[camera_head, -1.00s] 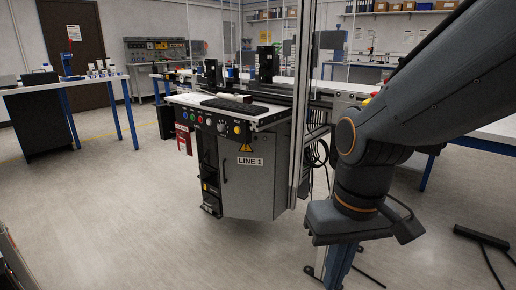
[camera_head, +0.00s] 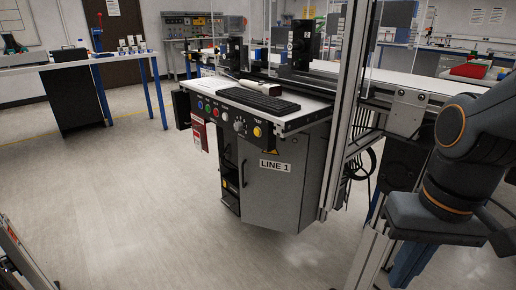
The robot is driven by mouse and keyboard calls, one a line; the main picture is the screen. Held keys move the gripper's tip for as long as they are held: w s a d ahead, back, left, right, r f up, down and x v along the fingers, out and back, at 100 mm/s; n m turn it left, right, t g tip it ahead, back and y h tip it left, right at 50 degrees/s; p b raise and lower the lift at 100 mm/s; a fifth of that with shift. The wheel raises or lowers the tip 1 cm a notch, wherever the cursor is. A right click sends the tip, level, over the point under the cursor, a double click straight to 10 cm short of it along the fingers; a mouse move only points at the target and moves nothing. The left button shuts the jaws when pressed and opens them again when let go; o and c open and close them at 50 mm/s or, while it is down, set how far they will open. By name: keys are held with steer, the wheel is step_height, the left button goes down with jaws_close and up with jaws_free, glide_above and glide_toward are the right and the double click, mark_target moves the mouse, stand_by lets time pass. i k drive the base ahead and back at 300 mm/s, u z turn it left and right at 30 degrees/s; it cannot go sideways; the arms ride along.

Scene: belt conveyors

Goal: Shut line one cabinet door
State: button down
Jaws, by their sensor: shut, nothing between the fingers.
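The line one cabinet stands under the end of a conveyor bench. Its grey door (camera_head: 283,190) carries a "LINE 1" label and a dark upright handle near its left edge. To the left of the door, a dark opening (camera_head: 230,172) shows the inside of the cabinet, with shelf-like parts and a small yellow spot low down. The door stands ajar; how far it is swung out is hard to tell. My arm shows at the right edge, apart from the cabinet. My gripper is not in view.
A control panel (camera_head: 228,118) with coloured buttons juts out above the door. A metal frame post (camera_head: 345,120) rises right of the cabinet, with hanging cables behind. A side table (camera_head: 40,64) stands at left. The floor (camera_head: 150,215) before the cabinet is clear.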

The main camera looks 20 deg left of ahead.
mark_target(272, 183)
steer(key=u, duration=0.35)
steer(key=i, duration=0.7)
steer(key=u, duration=0.75)
steer(key=i, duration=0.4)
steer(key=u, duration=0.35)
